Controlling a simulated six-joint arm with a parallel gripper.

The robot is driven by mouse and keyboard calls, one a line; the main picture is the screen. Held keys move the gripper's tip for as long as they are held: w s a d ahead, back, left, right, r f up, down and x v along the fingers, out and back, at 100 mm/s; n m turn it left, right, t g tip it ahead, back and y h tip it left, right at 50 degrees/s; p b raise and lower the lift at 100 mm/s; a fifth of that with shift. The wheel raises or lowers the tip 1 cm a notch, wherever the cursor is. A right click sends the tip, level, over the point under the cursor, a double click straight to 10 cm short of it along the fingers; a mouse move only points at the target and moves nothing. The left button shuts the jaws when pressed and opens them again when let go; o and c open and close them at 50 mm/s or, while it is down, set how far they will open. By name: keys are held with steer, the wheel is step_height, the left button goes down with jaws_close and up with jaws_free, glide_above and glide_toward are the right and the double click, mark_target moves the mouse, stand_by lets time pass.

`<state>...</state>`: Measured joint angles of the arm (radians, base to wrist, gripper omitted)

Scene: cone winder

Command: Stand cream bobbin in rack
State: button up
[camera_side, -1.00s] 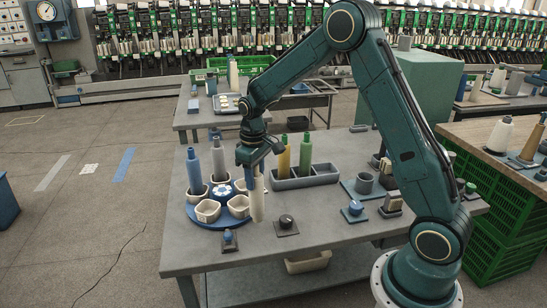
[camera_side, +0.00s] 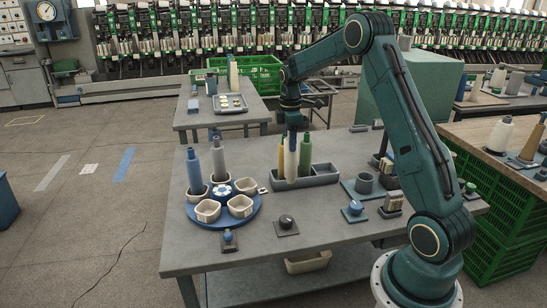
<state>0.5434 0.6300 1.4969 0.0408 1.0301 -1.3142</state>
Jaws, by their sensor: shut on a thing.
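My gripper (camera_side: 291,134) is shut on the cream bobbin (camera_side: 290,162) near its top and holds it upright. The bobbin is at the grey rack (camera_side: 325,179), at its left half. A yellow bobbin (camera_side: 281,154) shows just left of the cream one, and a green bobbin (camera_side: 305,158) stands just right of it in the rack. The cream bobbin's foot overlaps the rack's front wall in the picture. I cannot tell whether it is in a compartment or in front of the rack. The rack's right end looks empty.
Tabletop between turntable and knob is clear.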

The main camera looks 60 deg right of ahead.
steer(key=s+d+r+n, duration=0.1)
steer(key=d+n, duration=0.3)
steer(key=d, duration=0.5)
steer(key=s+d+r+n, duration=0.1)
steer(key=s+d+n, duration=0.3)
steer(key=d, duration=0.5)
steer(key=shift+s+d+r+n, duration=0.15)
steer(key=shift+s+r+n, duration=0.15)
steer(key=shift+r+n, duration=0.1)
steer(key=shift+f, duration=0.15)
